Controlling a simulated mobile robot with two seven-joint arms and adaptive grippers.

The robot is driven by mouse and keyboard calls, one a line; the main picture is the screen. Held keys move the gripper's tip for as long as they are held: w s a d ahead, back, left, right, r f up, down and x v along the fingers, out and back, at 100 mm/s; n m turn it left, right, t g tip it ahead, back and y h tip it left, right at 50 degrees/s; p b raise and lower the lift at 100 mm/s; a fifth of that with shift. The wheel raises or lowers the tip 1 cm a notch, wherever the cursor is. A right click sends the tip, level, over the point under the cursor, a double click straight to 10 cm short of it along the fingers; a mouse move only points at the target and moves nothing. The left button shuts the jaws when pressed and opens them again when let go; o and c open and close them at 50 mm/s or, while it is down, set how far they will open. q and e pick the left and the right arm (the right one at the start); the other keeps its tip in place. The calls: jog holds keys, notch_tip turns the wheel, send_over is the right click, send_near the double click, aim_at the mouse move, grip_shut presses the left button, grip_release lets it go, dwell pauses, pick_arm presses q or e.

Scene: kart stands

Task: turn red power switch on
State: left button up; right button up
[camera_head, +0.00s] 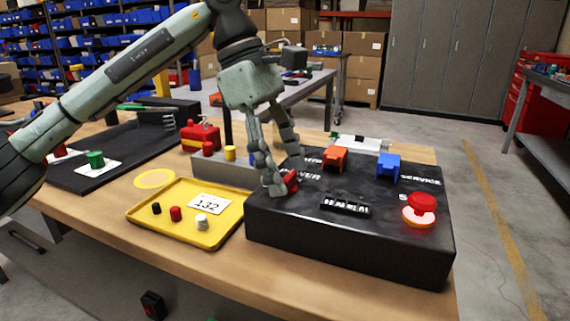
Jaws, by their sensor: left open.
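The red power switch (291,181) sits at the left of the black control box (350,246), just beside the partly covered "POWER" lettering. My left gripper (285,172) reaches down from above with its fingers apart. One fingertip is right at the switch, and I cannot tell whether it touches. The finger partly hides the switch, so its position is hard to read. My right gripper is not in view.
The box also bears an orange block (335,158), a blue block (388,165) and a red mushroom button (421,204). A yellow tray (184,233) with small pegs lies to the left. The wooden table (290,270) has a narrow clear front strip.

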pick_arm(q)
jog(key=v, duration=1.2)
